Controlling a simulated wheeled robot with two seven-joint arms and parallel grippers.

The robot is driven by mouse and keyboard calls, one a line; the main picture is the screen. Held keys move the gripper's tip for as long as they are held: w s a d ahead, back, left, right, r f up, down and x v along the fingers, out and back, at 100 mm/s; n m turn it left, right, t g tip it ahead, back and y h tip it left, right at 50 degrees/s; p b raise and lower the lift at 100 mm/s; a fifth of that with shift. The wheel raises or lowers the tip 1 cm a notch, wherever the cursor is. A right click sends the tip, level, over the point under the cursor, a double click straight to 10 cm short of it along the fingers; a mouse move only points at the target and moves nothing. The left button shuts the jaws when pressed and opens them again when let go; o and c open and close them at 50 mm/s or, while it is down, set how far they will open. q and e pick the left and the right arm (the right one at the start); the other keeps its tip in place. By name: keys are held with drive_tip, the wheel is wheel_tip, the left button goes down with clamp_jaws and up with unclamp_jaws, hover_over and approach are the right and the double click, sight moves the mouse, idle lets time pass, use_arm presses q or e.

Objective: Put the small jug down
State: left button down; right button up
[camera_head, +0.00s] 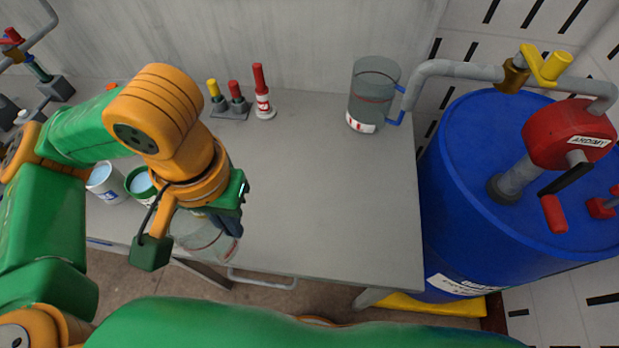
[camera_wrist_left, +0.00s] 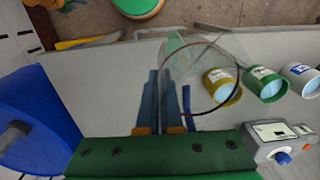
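The small jug (camera_head: 207,243) is clear glass and sits below my left gripper (camera_head: 228,215), at the table's front edge. In the left wrist view the jug (camera_wrist_left: 205,62) shows a dark red ring and part of a blue handle. My left gripper's blue fingers (camera_wrist_left: 160,76) are close together beside the jug and appear shut on it; the exact contact is hidden. I cannot tell whether the jug's base touches the table. My right gripper is not in view.
A larger clear jug (camera_head: 374,92) stands at the table's back right. Cans stand left of my gripper, including a green one (camera_head: 140,183) and a white one (camera_head: 104,186). A blue barrel (camera_head: 470,165) with a red pump is at the right. The grey table's (camera_head: 320,195) middle is clear.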

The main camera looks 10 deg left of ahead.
use_arm(q)
drive_tip(key=w+f, duration=0.3)
drive_tip(key=w, duration=0.1)
drive_tip(key=w+d+f+b, duration=0.1)
drive_tip(key=w+f, duration=0.2)
drive_tip(key=w, duration=0.1)
drive_tip(key=w+f, duration=0.4)
drive_tip(key=w, duration=0.1)
drive_tip(key=shift+d, duration=0.3)
wheel_tip(320, 180, down, 2)
drive_tip(key=shift+s+a+f, duration=0.1)
drive_tip(key=shift+a+f, duration=0.05)
drive_tip(key=shift+f, duration=0.1)
drive_tip(key=shift+a+f, duration=0.1)
drive_tip(key=shift+f, duration=0.1)
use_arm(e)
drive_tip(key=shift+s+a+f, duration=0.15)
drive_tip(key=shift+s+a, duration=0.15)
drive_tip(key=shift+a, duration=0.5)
use_arm(q)
drive_tip(key=shift+f, duration=0.1)
drive_tip(key=c, duration=1.1)
unclamp_jaws()
